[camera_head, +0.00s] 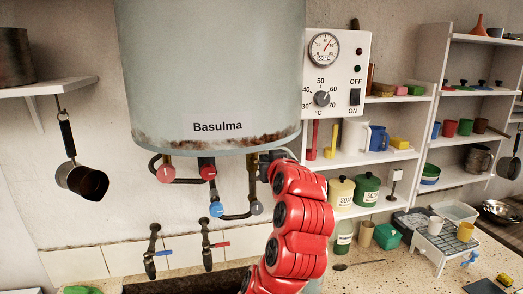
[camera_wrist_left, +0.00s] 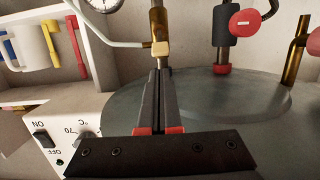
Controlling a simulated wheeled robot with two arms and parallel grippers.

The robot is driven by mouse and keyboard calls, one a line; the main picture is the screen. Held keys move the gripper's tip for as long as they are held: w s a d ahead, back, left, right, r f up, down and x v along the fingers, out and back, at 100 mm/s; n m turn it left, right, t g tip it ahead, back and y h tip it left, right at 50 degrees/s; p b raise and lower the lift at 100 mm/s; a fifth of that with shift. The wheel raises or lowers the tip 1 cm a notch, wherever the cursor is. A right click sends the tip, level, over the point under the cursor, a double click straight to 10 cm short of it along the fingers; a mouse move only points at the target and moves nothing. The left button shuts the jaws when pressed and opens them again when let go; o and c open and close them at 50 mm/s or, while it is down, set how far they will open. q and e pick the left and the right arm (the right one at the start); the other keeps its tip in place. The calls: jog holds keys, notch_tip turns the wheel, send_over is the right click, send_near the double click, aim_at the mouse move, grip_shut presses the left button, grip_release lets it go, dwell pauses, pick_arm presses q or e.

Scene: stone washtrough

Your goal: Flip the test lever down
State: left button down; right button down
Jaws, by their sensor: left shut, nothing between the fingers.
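The grey boiler (camera_head: 210,75) marked Basulma hangs on the wall. Its underside (camera_wrist_left: 230,115) fills much of the left wrist view. My left gripper (camera_head: 272,160) is under the boiler's lower right edge, mostly hidden behind my red arm in the head view. In the left wrist view its fingers (camera_wrist_left: 160,80) are shut and empty, with tips close to a brass fitting (camera_wrist_left: 160,48); contact is unclear. A red round handle (camera_wrist_left: 245,22) is on a black fitting to the right. I cannot make out which part is the test lever. My right gripper is out of view.
The white control panel (camera_head: 340,95) with dial and switch is right of the boiler. Pipes carry a red knob (camera_head: 166,174), a blue one (camera_head: 216,209) and a grey one (camera_head: 256,208). Two taps (camera_head: 206,250) are below. Crowded shelves (camera_head: 395,100) stand right.

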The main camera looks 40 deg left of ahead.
pick_arm(q)
jog(key=p+x, duration=0.2)
jog(key=x, duration=0.3)
jog(key=shift+f, duration=0.1)
